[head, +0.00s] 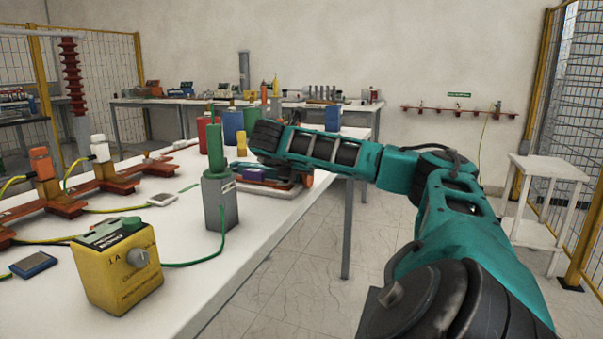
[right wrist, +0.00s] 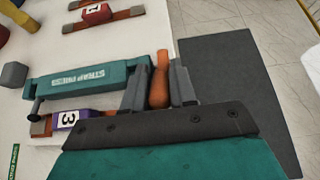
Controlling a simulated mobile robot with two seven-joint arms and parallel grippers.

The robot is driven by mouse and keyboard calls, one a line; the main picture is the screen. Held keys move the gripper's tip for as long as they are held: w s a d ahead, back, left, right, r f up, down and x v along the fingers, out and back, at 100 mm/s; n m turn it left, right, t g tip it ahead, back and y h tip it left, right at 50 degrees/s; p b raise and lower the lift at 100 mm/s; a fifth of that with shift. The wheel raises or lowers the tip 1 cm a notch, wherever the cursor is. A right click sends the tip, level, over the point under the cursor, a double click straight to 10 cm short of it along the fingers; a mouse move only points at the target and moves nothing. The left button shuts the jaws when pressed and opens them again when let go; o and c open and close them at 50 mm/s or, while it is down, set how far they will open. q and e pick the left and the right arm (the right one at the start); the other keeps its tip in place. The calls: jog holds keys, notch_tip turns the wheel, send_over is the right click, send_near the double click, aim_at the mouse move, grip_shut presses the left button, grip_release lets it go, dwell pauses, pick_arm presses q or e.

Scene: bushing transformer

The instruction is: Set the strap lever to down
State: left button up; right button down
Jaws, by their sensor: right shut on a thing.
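The strap lever is a teal bar labelled "STRAP PRESS" (right wrist: 92,80) with an orange handle (right wrist: 160,78) at its right end in the right wrist view. My right gripper (right wrist: 158,88) is shut on the orange handle, one finger on each side of it. The bar's left end meets a dark pin (right wrist: 38,105). From this view I cannot tell how high the bar stands above its base. In the head view my right arm reaches over the table to the press (head: 262,184), hiding part of it; the gripper's fingers are not clear there. My left gripper is not in view.
A purple block marked 3 (right wrist: 66,119) and a red block marked 1 (right wrist: 96,13) sit near the bar. A grey post with a green top (head: 216,180) and a yellow box (head: 122,270) stand nearer on the table.

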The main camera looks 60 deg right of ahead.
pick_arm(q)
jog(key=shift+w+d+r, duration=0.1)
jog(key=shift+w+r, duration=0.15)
pick_arm(e)
jog(key=c, duration=1)
grip_release()
pick_arm(q)
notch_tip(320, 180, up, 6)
jog(key=p, duration=0.7)
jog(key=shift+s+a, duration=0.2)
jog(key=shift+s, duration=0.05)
pick_arm(e)
jog(key=v, duration=1.3)
jog(key=shift+f, duration=0.2)
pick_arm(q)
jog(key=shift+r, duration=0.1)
pick_arm(e)
jog(key=shift+a, duration=0.1)
